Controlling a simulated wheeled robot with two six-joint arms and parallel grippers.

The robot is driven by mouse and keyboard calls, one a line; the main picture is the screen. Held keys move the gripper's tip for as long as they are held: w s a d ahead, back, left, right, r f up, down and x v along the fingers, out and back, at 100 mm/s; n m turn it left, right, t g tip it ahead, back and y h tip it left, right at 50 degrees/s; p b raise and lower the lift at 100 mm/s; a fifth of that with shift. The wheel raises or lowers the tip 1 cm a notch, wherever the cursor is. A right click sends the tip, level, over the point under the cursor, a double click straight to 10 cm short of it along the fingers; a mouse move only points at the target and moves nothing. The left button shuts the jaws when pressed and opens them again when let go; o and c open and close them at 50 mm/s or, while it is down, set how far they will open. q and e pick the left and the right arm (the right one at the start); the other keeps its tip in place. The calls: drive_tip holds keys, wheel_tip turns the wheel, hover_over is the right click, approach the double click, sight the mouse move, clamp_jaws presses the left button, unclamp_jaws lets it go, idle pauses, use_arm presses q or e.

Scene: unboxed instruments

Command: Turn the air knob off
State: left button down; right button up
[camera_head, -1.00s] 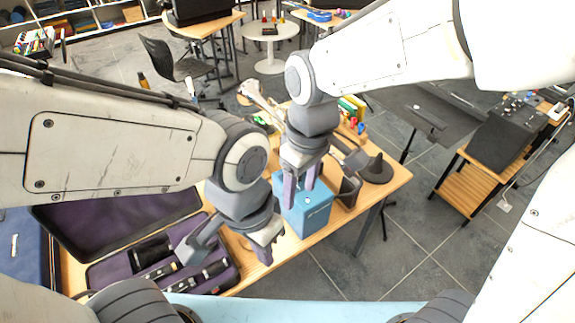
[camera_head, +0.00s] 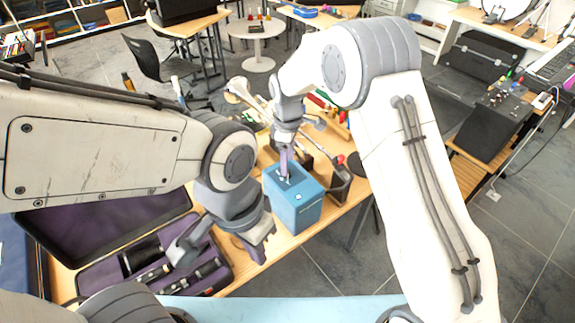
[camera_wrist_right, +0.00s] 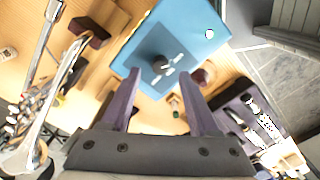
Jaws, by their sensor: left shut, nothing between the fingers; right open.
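The air knob (camera_wrist_right: 161,67) is a dark round knob with pale markings, on the top of a blue box (camera_wrist_right: 203,20). The blue box also stands on the wooden table in the head view (camera_head: 297,212). In the right wrist view my right gripper (camera_wrist_right: 159,84) is open, with its purple fingers on either side of the knob in the picture. I cannot tell whether they touch it. In the head view my right gripper (camera_head: 285,165) is over the box top and hides part of it. My left gripper (camera_head: 257,249) is shut and empty, left of the box.
An open purple-lined instrument case (camera_head: 225,268) with dark pieces lies left of the box. A small dark container (camera_head: 339,186) stands close to the box's right. Shiny metal instruments (camera_wrist_right: 50,100) lie left in the right wrist view.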

drive_tip(key=shift+f+p, duration=0.3)
drive_tip(key=shift+f, duration=1.4)
clamp_jaws()
drive_tip(key=shift+m, duration=0.3)
drive_tip(key=m, duration=1.1)
drive_tip(key=shift+b, duration=0.4)
drive_tip(key=shift+r, duration=0.1)
